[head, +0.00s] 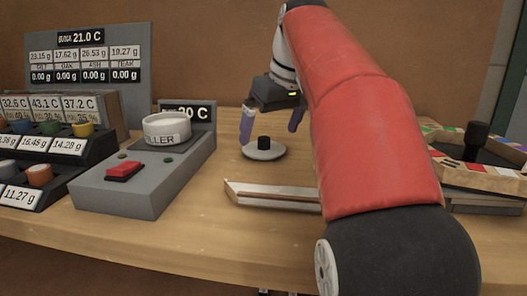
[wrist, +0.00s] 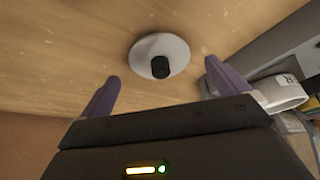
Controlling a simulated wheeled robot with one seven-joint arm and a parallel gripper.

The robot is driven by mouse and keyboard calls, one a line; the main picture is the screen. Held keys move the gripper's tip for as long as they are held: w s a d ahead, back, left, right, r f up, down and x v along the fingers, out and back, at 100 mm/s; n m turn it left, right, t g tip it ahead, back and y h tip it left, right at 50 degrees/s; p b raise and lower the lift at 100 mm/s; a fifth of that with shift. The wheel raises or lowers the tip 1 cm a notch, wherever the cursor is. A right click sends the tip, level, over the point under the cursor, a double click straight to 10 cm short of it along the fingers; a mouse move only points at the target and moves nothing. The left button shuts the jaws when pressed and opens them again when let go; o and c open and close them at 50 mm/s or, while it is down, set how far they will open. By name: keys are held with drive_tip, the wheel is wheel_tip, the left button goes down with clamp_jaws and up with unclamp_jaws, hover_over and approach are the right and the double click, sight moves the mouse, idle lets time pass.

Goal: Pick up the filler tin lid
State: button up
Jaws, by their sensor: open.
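The filler tin lid (head: 264,151) is a pale grey disc with a black knob, lying flat on the wooden bench. It also shows in the wrist view (wrist: 174,49), beyond the fingertips and between their lines. My gripper (head: 272,127) is open and empty, with purple fingers, just behind and above the lid in the head view. In the wrist view its fingertips (wrist: 162,72) are apart and not touching the lid. The white filler tin (head: 167,129) sits on a grey heated box (head: 143,178) left of the lid.
A pale rail (head: 272,195) lies in front of the lid. Racks with coloured knobs and weight labels (head: 45,150) stand at the left, with a display panel (head: 88,62) behind. A mitre fence with coloured strips (head: 480,175) is at the right. Bare bench surrounds the lid.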

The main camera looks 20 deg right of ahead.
sight(266, 139)
drive_tip(key=x, duration=0.4)
drive_tip(key=shift+w+b, duration=0.3)
drive_tip(key=shift+b, duration=0.05)
drive_tip(key=c, duration=0.8)
drive_tip(key=shift+c, duration=0.3)
drive_tip(key=shift+r, duration=0.2)
